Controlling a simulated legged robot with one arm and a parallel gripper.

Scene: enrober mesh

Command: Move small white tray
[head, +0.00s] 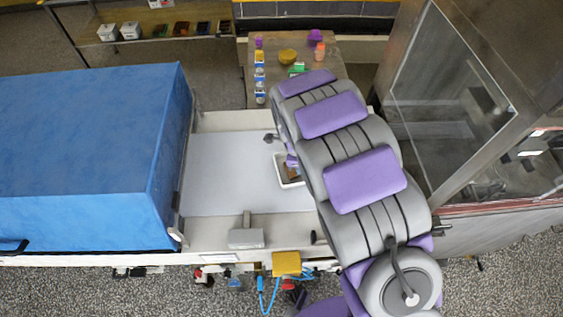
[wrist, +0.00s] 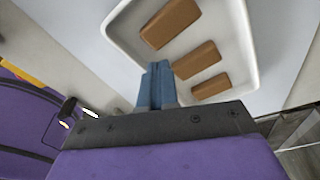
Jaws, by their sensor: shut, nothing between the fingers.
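The small white tray (wrist: 239,50) is close in front of my gripper in the wrist view and holds 3 brown bar-shaped pieces (wrist: 194,62). In the head view, the tray (head: 279,166) lies on the light belt surface, largely hidden behind my arm. My gripper (wrist: 158,70) has its blue fingers together and empty. In the wrist view the fingertips overlap the tray's near rim; I cannot tell whether they touch it. In the head view the fingers are hidden by my arm.
A blue box-shaped cover (head: 85,150) stands left of the pale belt (head: 232,170). A wooden table (head: 330,68) with small coloured items is behind. A glass-walled metal machine (head: 460,90) stands at the right. The belt left of the tray is clear.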

